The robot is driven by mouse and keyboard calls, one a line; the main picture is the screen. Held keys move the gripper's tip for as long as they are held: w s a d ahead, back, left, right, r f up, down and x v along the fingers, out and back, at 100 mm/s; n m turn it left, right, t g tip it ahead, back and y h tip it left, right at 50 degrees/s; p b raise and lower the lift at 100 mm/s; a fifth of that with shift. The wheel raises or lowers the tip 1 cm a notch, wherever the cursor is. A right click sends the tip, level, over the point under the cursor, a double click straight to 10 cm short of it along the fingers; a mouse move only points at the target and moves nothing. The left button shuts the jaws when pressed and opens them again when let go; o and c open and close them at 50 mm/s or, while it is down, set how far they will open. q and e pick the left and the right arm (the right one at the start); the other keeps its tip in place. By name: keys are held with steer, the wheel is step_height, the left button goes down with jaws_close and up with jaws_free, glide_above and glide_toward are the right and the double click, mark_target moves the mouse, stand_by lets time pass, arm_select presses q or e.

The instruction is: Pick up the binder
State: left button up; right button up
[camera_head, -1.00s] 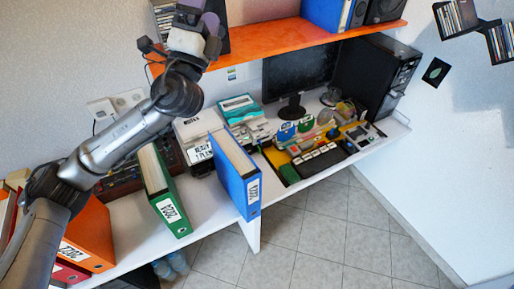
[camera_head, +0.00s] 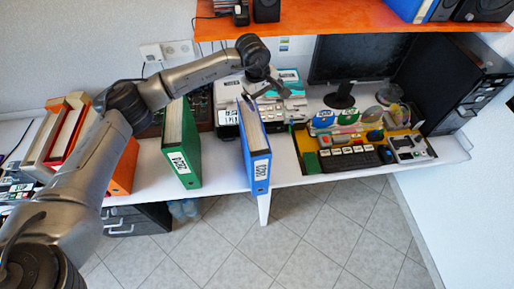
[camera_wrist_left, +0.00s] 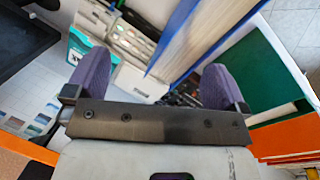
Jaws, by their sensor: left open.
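A blue binder (camera_head: 257,160) with a white label stands upright at the front edge of the white desk, and a green binder (camera_head: 186,143) stands to its left. An orange binder (camera_head: 124,168) stands farther left. My left gripper (camera_head: 266,84) is just above the back top of the blue binder. In the left wrist view its two purple fingers are spread wide, so the left gripper (camera_wrist_left: 155,80) is open and holds nothing. There the blue binder (camera_wrist_left: 205,35) passes between the fingers' lines, and the green binder (camera_wrist_left: 255,75) is at the right. My right gripper is not in view.
An orange shelf (camera_head: 350,29) hangs above the desk. Tiled floor lies open in front.

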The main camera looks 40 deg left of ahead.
mark_target(253, 123)
arm_select(q)
steer(key=s+f+m, duration=0.1)
steer(key=f, duration=0.2)
steer(key=s+a+f+m+g+y, duration=0.1)
steer(key=f, duration=0.2)
steer(key=s+a+f+m+g, duration=0.1)
steer(key=f, duration=0.2)
steer(key=shift+m+p, duration=0.35)
steer(key=shift+m, duration=0.05)
steer(key=shift+a+f+p, duration=0.2)
steer(key=shift+f+p, duration=0.3)
steer(key=shift+f, duration=2.15)
steer(key=c, duration=1.8)
steer(key=shift+r, duration=0.1)
steer(key=shift+c, duration=0.3)
